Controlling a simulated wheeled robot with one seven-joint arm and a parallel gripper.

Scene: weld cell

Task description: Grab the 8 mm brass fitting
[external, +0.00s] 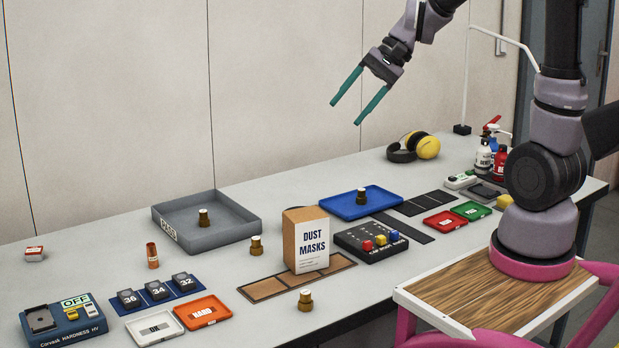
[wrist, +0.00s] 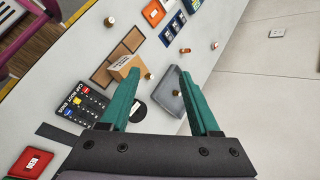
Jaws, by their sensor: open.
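Several brass fittings are in view; no size marking is readable, so I cannot tell which is 8 mm. One fitting (external: 204,218) stands in the grey tray (external: 240,231). A second fitting (external: 256,245) stands on the bench left of the dust masks box, and shows in the wrist view (wrist: 149,76). A third fitting (external: 305,301) is near the front edge, and a fourth fitting (external: 361,197) is in the blue tray (external: 345,208). My gripper (external: 345,113) is open and empty, high above the bench; its teal fingers also show in the wrist view (wrist: 157,76).
The dust masks box (external: 306,240) stands upright mid-bench on a brown mat (external: 267,289). A black button box (external: 370,242), HARD tray (external: 202,311) and OK tray (external: 154,327) lie toward the front. Earmuffs (external: 414,147) sit behind.

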